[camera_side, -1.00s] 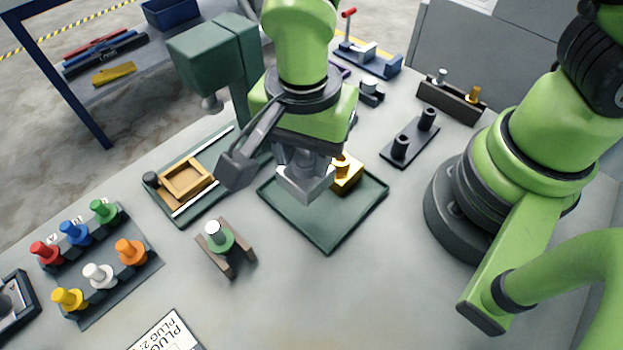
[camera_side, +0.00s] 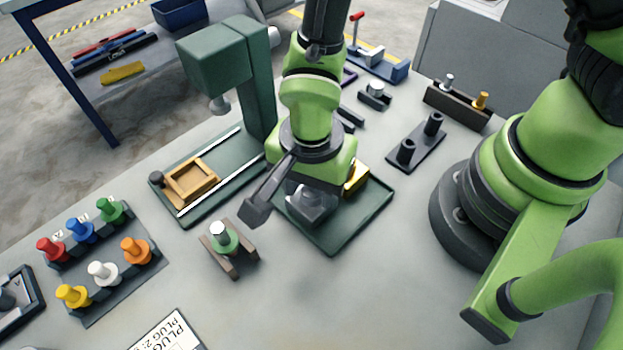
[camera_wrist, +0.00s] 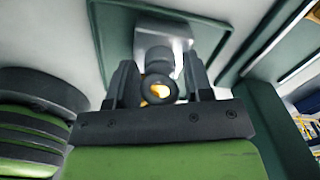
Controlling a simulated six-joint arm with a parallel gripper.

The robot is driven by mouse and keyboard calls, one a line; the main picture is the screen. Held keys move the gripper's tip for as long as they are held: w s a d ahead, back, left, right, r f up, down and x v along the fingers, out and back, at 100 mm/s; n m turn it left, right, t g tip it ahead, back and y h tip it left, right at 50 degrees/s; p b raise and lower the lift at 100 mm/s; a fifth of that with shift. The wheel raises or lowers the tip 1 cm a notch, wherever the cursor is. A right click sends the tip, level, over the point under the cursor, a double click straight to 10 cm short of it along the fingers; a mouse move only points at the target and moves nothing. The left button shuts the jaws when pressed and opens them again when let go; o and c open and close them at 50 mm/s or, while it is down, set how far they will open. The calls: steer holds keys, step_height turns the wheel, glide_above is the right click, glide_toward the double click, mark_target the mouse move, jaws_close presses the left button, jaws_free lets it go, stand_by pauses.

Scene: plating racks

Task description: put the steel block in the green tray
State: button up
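The steel block (camera_side: 309,207) is a grey metal block over the green tray (camera_side: 334,242), low and close to its floor; I cannot tell whether it touches. In the wrist view the block (camera_wrist: 164,32) has a round knob toward me. My gripper (camera_wrist: 160,78) has one finger on each side of this knob and appears shut on it. A brass block (camera_side: 357,177) stands in the tray just behind, partly hidden by my wrist.
A holder with a green plug (camera_side: 224,240) stands left of the tray. A green press (camera_side: 258,80) and its base with a wooden frame (camera_side: 191,181) are at the upper left. A dark fixture with two posts (camera_side: 416,147) is at the right. The tray's front is bare.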

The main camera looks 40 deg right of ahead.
steer(key=shift+o, duration=1.1)
step_height(320, 180, up, 12)
steer(key=shift+r, duration=0.25)
steer(key=s+d+r+n+t+y, duration=0.1)
steer(key=s+d+r+n+t, duration=0.2)
steer(key=d+r, duration=0.4)
steer(key=s+d+r+n+t+y, duration=0.1)
steer(key=s+d+r+n+t, duration=0.2)
steer(key=d+r+n, duration=0.3)
steer(key=shift+d+r+n+t, duration=0.3)
steer(key=shift+d+r+t, duration=0.3)
steer(key=shift+d+r, duration=0.2)
steer(key=shift+s, duration=0.1)
